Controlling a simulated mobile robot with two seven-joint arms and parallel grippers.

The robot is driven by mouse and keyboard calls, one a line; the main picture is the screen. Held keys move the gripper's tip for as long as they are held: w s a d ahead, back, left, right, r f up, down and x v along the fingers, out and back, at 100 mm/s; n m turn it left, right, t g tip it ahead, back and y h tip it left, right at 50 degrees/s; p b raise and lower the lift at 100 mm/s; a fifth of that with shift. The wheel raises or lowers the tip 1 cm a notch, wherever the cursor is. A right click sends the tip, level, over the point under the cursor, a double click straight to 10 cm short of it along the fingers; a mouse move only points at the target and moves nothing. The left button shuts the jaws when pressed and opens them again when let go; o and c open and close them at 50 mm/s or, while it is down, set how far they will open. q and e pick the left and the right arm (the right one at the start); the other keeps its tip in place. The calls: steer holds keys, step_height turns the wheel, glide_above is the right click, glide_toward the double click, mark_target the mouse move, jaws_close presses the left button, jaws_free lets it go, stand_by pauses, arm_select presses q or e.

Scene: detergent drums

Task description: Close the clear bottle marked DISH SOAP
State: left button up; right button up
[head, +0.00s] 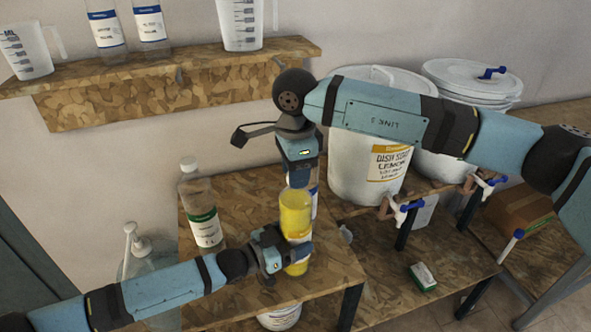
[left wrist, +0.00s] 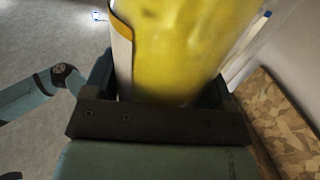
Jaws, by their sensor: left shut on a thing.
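A clear bottle filled with yellow liquid (head: 295,215) stands upright near the right edge of the wooden stand. Its marking cannot be read from here. My left gripper (head: 288,258) is shut around its lower part from the left. In the left wrist view the yellow bottle (left wrist: 185,45) fills the space between the fingers, with an edge of its label showing at the left. My right gripper (head: 299,180) points down directly over the bottle's top. It hides the bottle's mouth and any cap, and its jaw opening cannot be made out.
A clear bottle with a green label (head: 202,205) stands to the left on the stand (head: 225,285). Another bottle partly shows behind the yellow one. A large white drum (head: 350,150) is close behind at the right. A pump bottle (head: 145,255) is at the lower left.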

steer(key=m, duration=0.8)
steer(key=o, duration=1)
steer(key=shift+r, duration=2.25)
steer(key=shift+c, duration=0.3)
